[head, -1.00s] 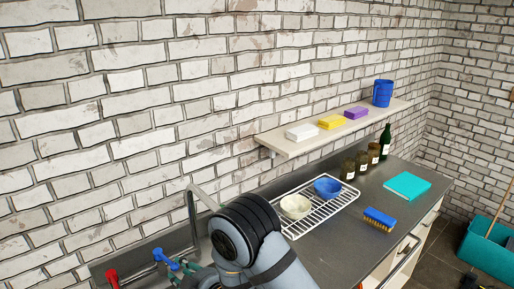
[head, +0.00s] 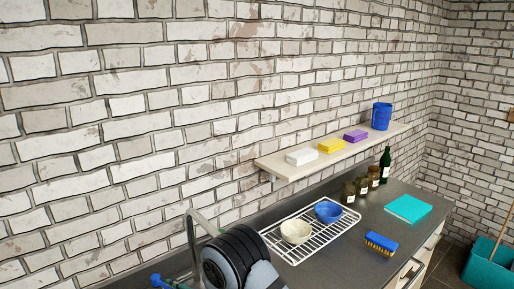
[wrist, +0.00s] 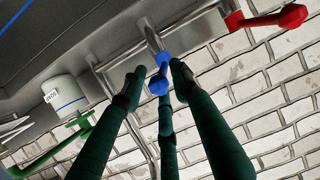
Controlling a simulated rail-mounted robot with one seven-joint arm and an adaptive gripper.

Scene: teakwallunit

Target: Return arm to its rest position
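My gripper (wrist: 157,84) shows in the wrist view with its long dark green fingers spread apart and nothing held in them. A blue tap handle (wrist: 158,86) appears between the fingertips; I cannot tell whether any finger touches it. A red tap handle (wrist: 290,16) is at the upper right of the wrist view. In the head view, a dark rounded link of my arm (head: 236,258) is at the bottom, over the sink area, and hides part of it. The blue tap handle is at its left in the head view (head: 160,281).
A curved faucet (head: 192,230) stands close beside my arm. A wire rack (head: 325,236) holds a cream bowl (head: 296,231) and a blue bowl (head: 328,212). A brush (head: 381,244), a teal box (head: 408,208), jars and a bottle (head: 385,165) stand rightward. A shelf (head: 280,172) is above.

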